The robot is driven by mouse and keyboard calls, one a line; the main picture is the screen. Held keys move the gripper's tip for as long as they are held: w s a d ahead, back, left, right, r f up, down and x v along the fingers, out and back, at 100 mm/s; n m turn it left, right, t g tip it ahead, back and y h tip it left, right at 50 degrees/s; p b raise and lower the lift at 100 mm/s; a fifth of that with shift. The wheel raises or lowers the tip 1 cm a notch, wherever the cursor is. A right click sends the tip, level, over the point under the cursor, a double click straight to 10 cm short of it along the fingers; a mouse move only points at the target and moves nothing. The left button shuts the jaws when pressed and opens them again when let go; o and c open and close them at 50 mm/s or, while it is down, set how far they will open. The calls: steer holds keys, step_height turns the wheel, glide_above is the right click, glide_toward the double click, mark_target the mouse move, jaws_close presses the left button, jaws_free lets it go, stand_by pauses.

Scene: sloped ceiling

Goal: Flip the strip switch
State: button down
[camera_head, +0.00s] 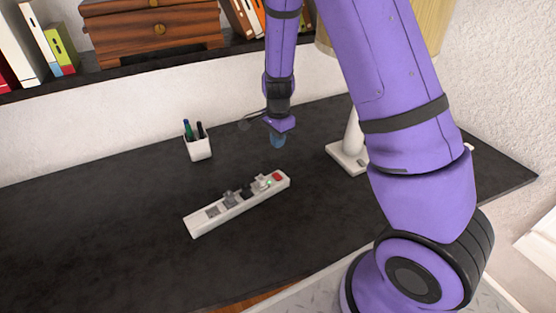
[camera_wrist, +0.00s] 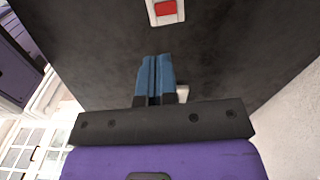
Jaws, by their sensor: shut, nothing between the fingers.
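A white power strip (camera_head: 238,204) lies on the dark desk, slanting up to the right. Its red switch (camera_head: 277,177) is at the far right end, with plugs and sockets along the rest. In the wrist view the red switch (camera_wrist: 165,8) shows at the top edge, beyond the fingertips. My gripper (camera_head: 278,142) points down above the desk, behind the switch end of the strip and apart from it. In the wrist view its blue fingers (camera_wrist: 155,72) are together, with nothing between them.
A white pen cup (camera_head: 198,147) with pens stands at the back left of the desk (camera_head: 100,240). A lamp base (camera_head: 347,157) stands right of my gripper, partly behind my arm. A shelf with books and a wooden drawer box (camera_head: 150,30) is above. The left desk is clear.

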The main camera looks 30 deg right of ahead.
mark_target(278, 178)
step_height(278, 178, down, 14)
steer(key=shift+r, duration=0.2)
stand_by(0.5)
